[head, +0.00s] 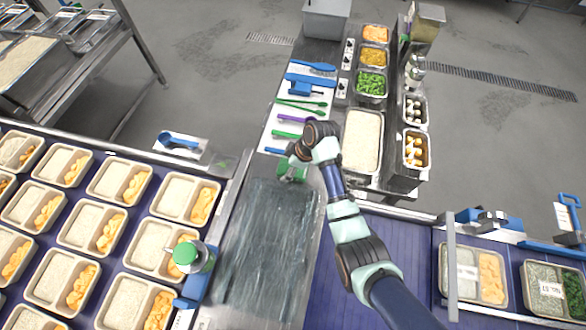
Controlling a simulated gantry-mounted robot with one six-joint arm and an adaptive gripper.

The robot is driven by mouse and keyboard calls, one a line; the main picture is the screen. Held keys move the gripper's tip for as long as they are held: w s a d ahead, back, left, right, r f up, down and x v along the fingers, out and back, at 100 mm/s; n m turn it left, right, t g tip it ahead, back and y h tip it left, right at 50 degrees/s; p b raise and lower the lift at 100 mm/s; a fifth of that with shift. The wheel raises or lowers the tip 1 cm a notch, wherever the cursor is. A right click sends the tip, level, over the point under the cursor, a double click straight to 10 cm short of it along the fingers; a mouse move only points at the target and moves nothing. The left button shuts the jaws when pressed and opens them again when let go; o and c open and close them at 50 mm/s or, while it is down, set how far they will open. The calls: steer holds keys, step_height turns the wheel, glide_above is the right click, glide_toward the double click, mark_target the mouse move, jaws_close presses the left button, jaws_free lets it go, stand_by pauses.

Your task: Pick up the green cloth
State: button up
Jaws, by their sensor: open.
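A green patch, seemingly the green cloth (291,173), lies at the far edge of the dark wet-looking steel surface in the head view. It is small and partly hidden by my gripper, so its full shape cannot be made out. My gripper (297,159) is over or just beside it, pointing down. The gripper is open, and the fingers are small and dark in this view. I cannot tell whether they touch the cloth.
A white board (294,111) beyond holds blue, green and purple utensils. A rice pan (362,140) and food pans stand close right of my arm. Filled trays (180,199) cover the left belt. The steel surface (262,245) is clear.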

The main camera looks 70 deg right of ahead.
steer(key=shift+f, duration=0.1)
steer(key=c, duration=0.8)
step_height(320, 180, up, 21)
steer(key=p, duration=0.5)
steer(key=shift+f, duration=0.2)
